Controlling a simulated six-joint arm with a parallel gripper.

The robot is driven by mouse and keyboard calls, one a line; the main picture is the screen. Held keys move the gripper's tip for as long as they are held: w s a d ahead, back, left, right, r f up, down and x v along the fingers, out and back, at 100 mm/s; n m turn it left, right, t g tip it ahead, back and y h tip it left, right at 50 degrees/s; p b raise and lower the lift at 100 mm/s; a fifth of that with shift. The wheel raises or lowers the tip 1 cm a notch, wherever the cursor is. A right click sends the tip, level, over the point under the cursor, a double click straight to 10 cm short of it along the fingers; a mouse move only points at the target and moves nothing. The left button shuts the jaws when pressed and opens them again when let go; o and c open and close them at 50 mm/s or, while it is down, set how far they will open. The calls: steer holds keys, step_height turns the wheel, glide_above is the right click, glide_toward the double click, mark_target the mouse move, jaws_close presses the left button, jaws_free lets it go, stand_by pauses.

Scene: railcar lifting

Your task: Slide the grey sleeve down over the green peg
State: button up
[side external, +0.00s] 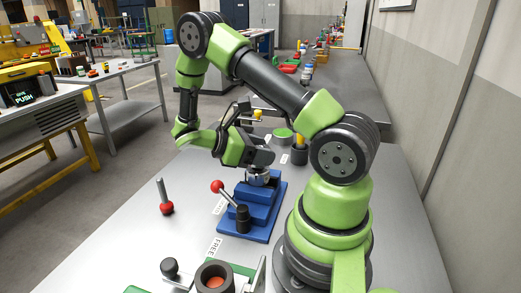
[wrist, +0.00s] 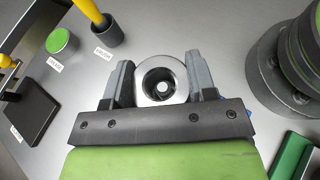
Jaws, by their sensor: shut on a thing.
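My gripper (wrist: 157,84) is shut on the grey sleeve (wrist: 147,91), a shiny metal ring with a round bore, gripped from both sides. Its bore shows a dark inside with a small pale spot, which I cannot identify. In the side external view my gripper (side external: 258,168) points down over the blue stepped fixture (side external: 262,221), and the sleeve (side external: 257,180) shows just under it at the fixture's rear. I cannot tell whether the sleeve touches the fixture. I cannot make out a green peg; it may be hidden by the sleeve.
A red-ball lever (side external: 217,187) sticks up left of the fixture. A green round tin (wrist: 61,41) and a dark brush cup (wrist: 106,34) stand behind. A dark hollow cylinder (side external: 214,275) is at the front.

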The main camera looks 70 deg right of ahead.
steer(key=shift+f, duration=0.7)
steer(key=o, duration=1.2)
steer(key=w+a+r+m+t+y, duration=0.2)
steer(key=w+a+r+t, duration=0.1)
steer(key=w+a+r, duration=0.5)
steer(key=shift+s+a+r+m+t+y, duration=1.5)
steer(key=shift+a+r+t, duration=0.55)
steer(key=shift+t, duration=0.5)
steer(key=shift+s+a+r+m+t+y, duration=1.15)
steer(key=shift+s+a+r+m+t, duration=0.4)
steer(key=shift+s+a+r+t, duration=0.75)
steer(key=shift+s+a+r+m+t+y, duration=1.5)
steer(key=shift+r+t, duration=0.4)
steer(key=shift+t, duration=0.85)
